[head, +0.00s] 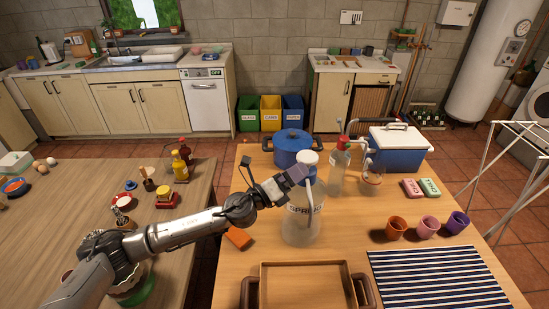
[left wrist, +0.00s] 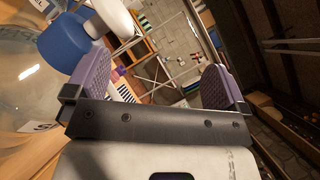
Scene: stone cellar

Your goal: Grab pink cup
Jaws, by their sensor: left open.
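The pink cup (head: 428,227) stands upright on the right wooden table (head: 350,225), between an orange cup (head: 396,228) and a purple cup (head: 457,222). My left gripper (head: 297,174) is open and empty, well to the left of the cups. It overlaps the upper part of a large clear labelled bottle (head: 302,222); I cannot tell whether they touch. In the left wrist view the spread purple finger pads (left wrist: 158,80) have nothing gripped between them. The cups are too small there to pick out surely. My right gripper is not in view.
A striped mat (head: 435,278) lies in front of the cups, with a wooden tray (head: 307,267) to its left.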

